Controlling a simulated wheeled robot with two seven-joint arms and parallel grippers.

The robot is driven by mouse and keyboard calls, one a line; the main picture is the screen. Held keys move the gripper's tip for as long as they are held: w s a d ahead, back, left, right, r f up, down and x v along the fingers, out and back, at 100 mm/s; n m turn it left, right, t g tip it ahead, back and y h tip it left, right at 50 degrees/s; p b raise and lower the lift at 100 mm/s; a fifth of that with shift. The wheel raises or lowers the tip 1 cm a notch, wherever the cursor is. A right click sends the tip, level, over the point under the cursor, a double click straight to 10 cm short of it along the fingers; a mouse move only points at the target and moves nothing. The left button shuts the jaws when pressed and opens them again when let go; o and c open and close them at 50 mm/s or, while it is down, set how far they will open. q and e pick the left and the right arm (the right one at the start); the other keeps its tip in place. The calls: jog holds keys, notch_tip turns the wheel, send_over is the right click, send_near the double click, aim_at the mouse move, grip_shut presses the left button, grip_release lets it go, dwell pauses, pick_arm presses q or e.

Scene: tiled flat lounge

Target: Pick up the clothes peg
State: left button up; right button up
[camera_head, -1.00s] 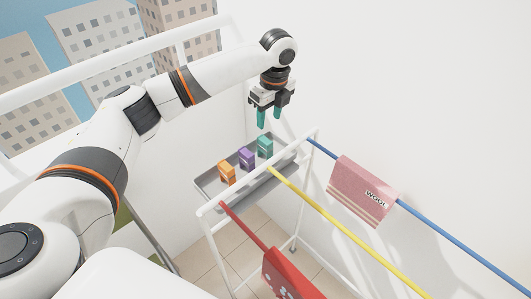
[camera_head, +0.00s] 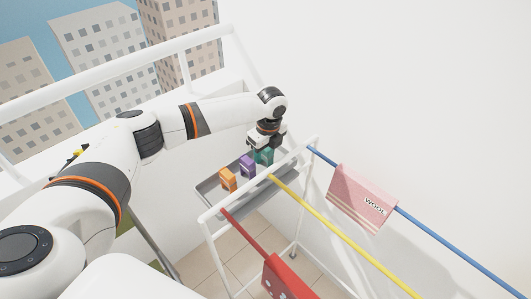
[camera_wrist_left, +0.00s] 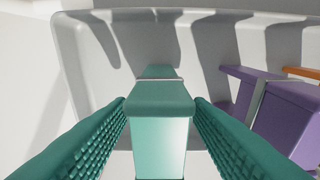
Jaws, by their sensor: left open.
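Three clothes pegs stand in a row on a grey tray (camera_head: 206,194): orange (camera_head: 228,179), purple (camera_head: 247,166) and teal (camera_head: 266,158). My left gripper (camera_head: 263,152) is down at the teal peg and partly hides it. In the left wrist view the teal peg (camera_wrist_left: 160,130) stands between the two open teal, ridged fingers (camera_wrist_left: 160,112). A narrow gap shows on each side of the peg. The purple peg (camera_wrist_left: 288,118) is just right of the right finger, with a bit of the orange peg (camera_wrist_left: 303,73) beyond. My right gripper is not in view.
The tray hangs inside the end of a white drying rack (camera_head: 215,213). Red, yellow (camera_head: 335,229) and blue (camera_head: 440,238) lines run from it. A pink cloth marked WOOL (camera_head: 361,197) and a red cloth (camera_head: 285,278) hang there. A white wall is close behind.

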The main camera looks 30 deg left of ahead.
pick_arm(q)
grip_shut()
dwell(0.3)
